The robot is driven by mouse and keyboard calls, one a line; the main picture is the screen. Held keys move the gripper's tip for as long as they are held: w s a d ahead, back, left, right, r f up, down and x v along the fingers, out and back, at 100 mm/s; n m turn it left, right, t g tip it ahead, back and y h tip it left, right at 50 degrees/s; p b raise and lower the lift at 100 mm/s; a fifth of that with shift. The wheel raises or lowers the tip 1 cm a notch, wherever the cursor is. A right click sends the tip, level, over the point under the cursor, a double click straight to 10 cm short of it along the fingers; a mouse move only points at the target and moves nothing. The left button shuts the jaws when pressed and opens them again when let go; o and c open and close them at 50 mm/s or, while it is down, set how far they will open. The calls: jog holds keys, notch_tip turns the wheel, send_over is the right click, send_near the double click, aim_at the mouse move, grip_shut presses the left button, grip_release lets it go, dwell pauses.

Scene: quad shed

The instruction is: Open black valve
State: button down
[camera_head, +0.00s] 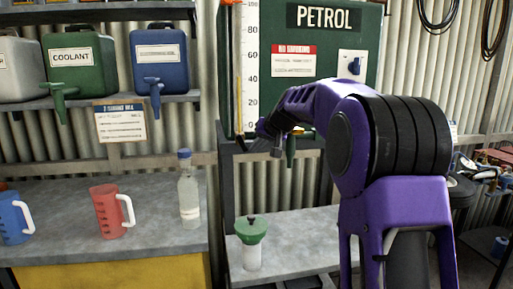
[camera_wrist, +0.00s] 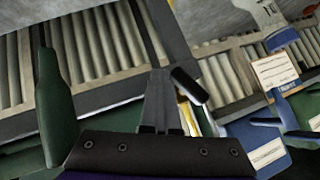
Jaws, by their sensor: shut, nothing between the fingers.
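The black valve is most likely the small black lever (camera_wrist: 188,86) in the wrist view. It lies just right of my gripper's fingertips (camera_wrist: 160,76), and I cannot tell if they touch. A yellow strip shows below it. In the head view my gripper (camera_head: 276,150) is in front of the lower part of the green petrol tank (camera_head: 272,25), near the foot of its white scale (camera_head: 246,65). The fingers are shut and empty. My gripper and arm hide part of that area, and I cannot make out the black lever there.
On the left bench are a clear bottle (camera_head: 189,200), a red jug (camera_head: 107,212) and a blue jug (camera_head: 14,220).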

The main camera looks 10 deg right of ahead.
jog(key=shift+a+r, duration=0.5)
jog(key=shift+a, duration=0.25)
jog(key=shift+r, duration=0.15)
jog(key=d+f+p+v, duration=0.1)
jog(key=v, duration=1.5)
jog(key=shift+s+r, duration=0.25)
jog(key=shift+s, duration=0.2)
jog(key=shift+d, duration=0.1)
